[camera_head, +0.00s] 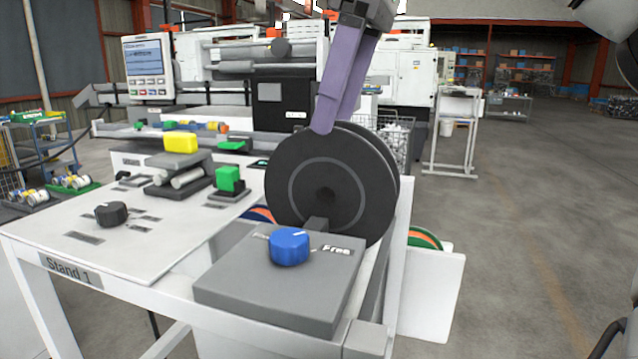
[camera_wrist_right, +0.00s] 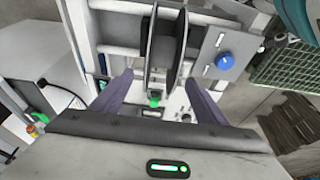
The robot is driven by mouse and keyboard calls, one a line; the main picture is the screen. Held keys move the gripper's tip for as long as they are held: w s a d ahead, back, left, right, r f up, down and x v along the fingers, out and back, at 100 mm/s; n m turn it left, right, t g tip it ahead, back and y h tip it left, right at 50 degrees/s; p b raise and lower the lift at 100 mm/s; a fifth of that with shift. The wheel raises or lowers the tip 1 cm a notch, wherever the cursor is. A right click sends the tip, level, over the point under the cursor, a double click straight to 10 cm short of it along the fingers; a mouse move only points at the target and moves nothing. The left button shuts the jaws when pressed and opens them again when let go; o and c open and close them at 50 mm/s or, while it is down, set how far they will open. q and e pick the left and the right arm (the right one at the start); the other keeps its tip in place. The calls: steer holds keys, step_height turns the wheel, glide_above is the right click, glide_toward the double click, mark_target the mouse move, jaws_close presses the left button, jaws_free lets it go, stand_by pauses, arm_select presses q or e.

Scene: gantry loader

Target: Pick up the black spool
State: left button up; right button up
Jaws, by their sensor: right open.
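The black spool (camera_head: 318,190) stands upright on its edge behind the blue knob, its round face turned to me in the head view. In the right wrist view its two dark flanges (camera_wrist_right: 149,40) show edge-on at the top centre. My right gripper (camera_head: 325,128) comes down from above with purple fingers, the tips overlapping the spool's upper rim in the head view. In the wrist view the gripper (camera_wrist_right: 160,78) is open, one finger on each side, and nothing is held. Whether the fingers touch the spool I cannot tell. My left gripper is not in view.
A grey box with a blue knob (camera_head: 290,246) marked "Free" stands in front of the spool. Left of it, a white stand (camera_head: 140,240) carries a black knob, a yellow block (camera_head: 181,143) and a green block (camera_head: 229,179). A striped spool (camera_head: 425,237) sits lower right.

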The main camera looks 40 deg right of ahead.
mark_target(324, 154)
step_height(324, 154, down, 2)
steer(key=shift+x, duration=2.8)
steer(key=shift+w+a+r, duration=0.1)
steer(key=shift+a+r, duration=0.05)
steer(key=c, duration=1.6)
